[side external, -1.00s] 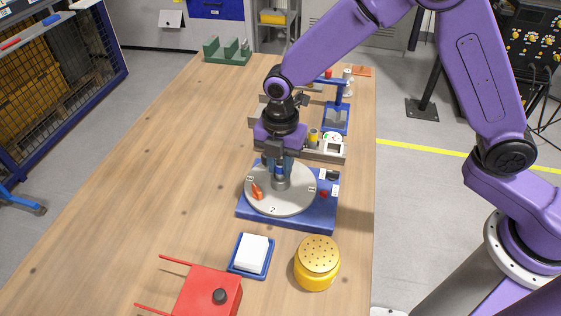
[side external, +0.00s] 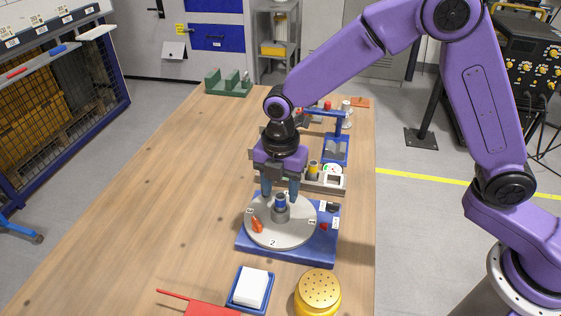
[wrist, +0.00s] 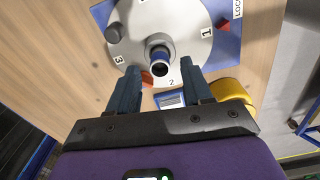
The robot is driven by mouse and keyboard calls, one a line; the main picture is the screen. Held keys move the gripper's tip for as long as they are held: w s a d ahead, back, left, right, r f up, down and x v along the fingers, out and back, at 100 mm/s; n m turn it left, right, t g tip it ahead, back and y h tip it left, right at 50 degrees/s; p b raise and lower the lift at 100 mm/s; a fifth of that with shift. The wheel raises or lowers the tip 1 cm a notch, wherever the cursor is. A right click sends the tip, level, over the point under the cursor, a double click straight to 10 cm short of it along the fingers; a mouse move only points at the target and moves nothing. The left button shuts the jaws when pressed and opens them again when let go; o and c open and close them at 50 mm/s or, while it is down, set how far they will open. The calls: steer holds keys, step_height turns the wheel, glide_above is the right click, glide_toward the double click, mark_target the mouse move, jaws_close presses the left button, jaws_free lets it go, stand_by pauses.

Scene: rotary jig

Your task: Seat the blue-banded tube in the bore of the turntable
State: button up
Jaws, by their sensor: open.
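The blue-banded tube (side external: 281,200) stands upright in the grey centre collar of the turntable (side external: 262,236). In the wrist view the tube (wrist: 158,56) is seen nearly end-on, with its blue band around a dark opening. How deep it sits cannot be told. The turntable is a pale numbered disc on a blue base (side external: 318,250). My gripper (side external: 280,192) is open just above the tube, a finger to each side. In the wrist view my gripper (wrist: 160,76) shows empty jaws, with the tube beyond the fingertips.
An orange piece (side external: 257,225) and a dark knob (wrist: 113,33) sit on the disc. In front are a blue tray with a white block (side external: 252,285), a yellow perforated-top container (side external: 319,290) and a red object (side external: 205,309). A rack with a gauge (side external: 333,170) stands behind. The table's left is clear.

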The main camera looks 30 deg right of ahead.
mark_target(281, 195)
step_height(281, 195, up, 9)
steer(key=shift+r, duration=0.2)
steer(key=s+d+f+m, duration=0.1)
steer(key=s+d+m, duration=1.2)
steer(key=s+d, duration=0.8)
steer(key=s, duration=0.4)
steer(key=shift+s+d, duration=0.2)
steer(key=shift+d, duration=0.05)
stand_by(1.2)
